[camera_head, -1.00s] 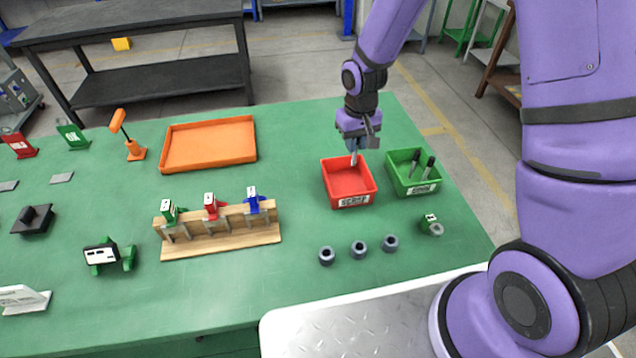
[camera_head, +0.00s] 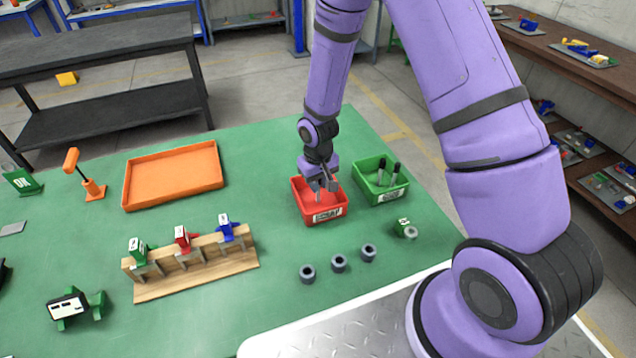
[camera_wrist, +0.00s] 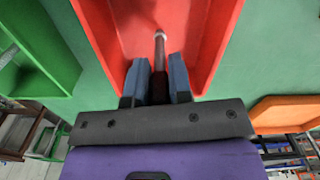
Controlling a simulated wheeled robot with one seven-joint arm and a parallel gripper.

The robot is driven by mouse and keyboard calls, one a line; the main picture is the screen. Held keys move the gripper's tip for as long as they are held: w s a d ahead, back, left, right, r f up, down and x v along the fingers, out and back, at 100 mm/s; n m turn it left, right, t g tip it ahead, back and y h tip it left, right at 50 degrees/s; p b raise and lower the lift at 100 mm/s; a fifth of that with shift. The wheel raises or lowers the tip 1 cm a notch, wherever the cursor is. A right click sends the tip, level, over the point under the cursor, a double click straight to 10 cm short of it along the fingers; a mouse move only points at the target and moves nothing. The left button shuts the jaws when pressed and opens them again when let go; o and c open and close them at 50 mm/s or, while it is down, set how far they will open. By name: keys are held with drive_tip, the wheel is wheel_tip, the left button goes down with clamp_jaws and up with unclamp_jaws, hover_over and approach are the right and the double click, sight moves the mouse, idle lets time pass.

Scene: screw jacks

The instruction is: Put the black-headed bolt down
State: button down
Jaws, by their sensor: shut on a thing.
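My gripper (camera_head: 318,188) is over and partly down inside the red bin (camera_head: 326,214) on the green table. In the wrist view its two blue-grey fingers (camera_wrist: 158,82) are shut on the black-headed bolt (camera_wrist: 159,50). The dark head is between the fingers and the grey shank points away from them into the bin. The red bin in the wrist view (camera_wrist: 219,45) has walls on both sides of the bolt. Whether the shank touches the bin floor cannot be told. In the head view the bolt is mostly hidden by the gripper.
A green bin (camera_head: 367,193) holding dark-headed bolts (camera_head: 395,174) stands close right of the red bin. Several grey nuts (camera_head: 338,263) and a small green piece (camera_head: 402,226) lie in front. A wooden rack (camera_head: 196,268) and an orange tray (camera_head: 130,183) are left. Table between is clear.

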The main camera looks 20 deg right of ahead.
drive_tip(key=shift+f, duration=0.2)
drive_tip(key=c, duration=1)
unclamp_jaws()
drive_tip(key=shift+c, duration=0.2)
wheel_tip(320, 180, up, 12)
drive_tip(key=shift+r, duration=0.15)
drive_tip(key=s+d+r+m+t, duration=0.1)
drive_tip(key=s+d+r, duration=0.25)
drive_tip(key=r, duration=0.75)
drive_tip(key=s+d+r+t, duration=0.2)
drive_tip(key=s+r, duration=0.3)
drive_tip(key=r, duration=0.5)
drive_tip(key=s+d+r+t, duration=0.1)
drive_tip(key=s+r, duration=0.4)
drive_tip(key=s, duration=0.4)
drive_tip(key=s+d+r+t, duration=0.1)
drive_tip(key=s+r, duration=0.4)
drive_tip(key=s, duration=0.3)
drive_tip(key=shift+s+d+m, duration=0.2)
drive_tip(key=shift+s+m, duration=0.15)
drive_tip(key=shift+m, duration=0.05)
